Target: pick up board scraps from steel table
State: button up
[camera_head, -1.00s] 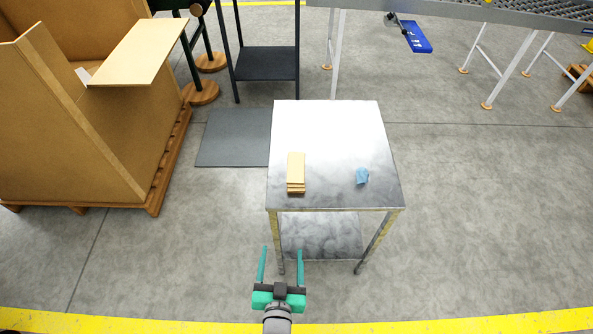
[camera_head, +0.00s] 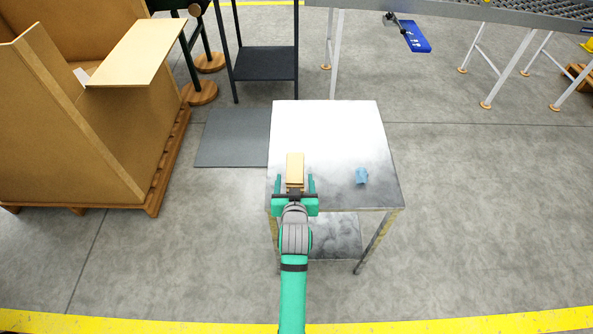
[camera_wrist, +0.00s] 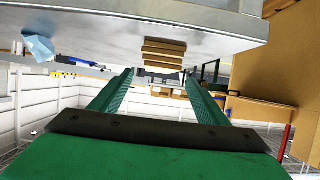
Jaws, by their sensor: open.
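The board scraps (camera_head: 295,165) are a small stack of tan pieces on the left part of the steel table (camera_head: 335,130). In the wrist view the stack of board scraps (camera_wrist: 164,54) shows edge-on beyond the fingertips, between the two fingers. My gripper (camera_head: 295,182) is open, with its green fingers pointing at the stack and reaching along its near part in the head view. I cannot tell whether the fingers touch it. My gripper and wrist hide the near end of the stack.
A crumpled blue cloth (camera_head: 361,176) lies on the table to the right of the scraps; it also shows in the wrist view (camera_wrist: 39,46). A large cardboard box (camera_head: 60,130) on a pallet stands at left. A dark mat (camera_head: 232,138) lies beside the table. Floor at right is clear.

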aim_at(295, 170)
jog(key=shift+x, duration=4.1)
jog(key=shift+d, duration=0.1)
